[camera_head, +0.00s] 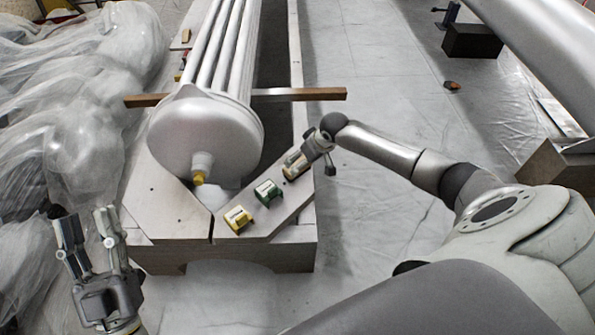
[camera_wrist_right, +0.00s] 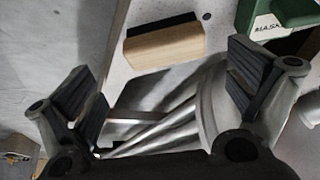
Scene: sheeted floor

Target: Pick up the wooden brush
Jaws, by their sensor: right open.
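The wooden brush (camera_wrist_right: 165,45) is a pale wood block with a dark strip along its upper edge. In the right wrist view it lies on a light board, just beyond and between my right gripper's fingertips, apart from both. My right gripper (camera_wrist_right: 168,78) is open and empty. In the head view the right gripper (camera_head: 306,158) hovers over the wooden stand's right arm. The brush is hard to separate from the gripper there. My left gripper (camera_head: 86,220) is open and empty at the lower left, away from the brush.
A green tape dispenser (camera_head: 267,192) and a yellow one (camera_head: 237,217) sit on the wooden stand (camera_head: 168,212). The green dispenser (camera_wrist_right: 285,18) is near the brush. A large silver cylinder (camera_head: 203,135) with pipes rests on the stand. Plastic sheeting (camera_head: 60,120) heaps at left.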

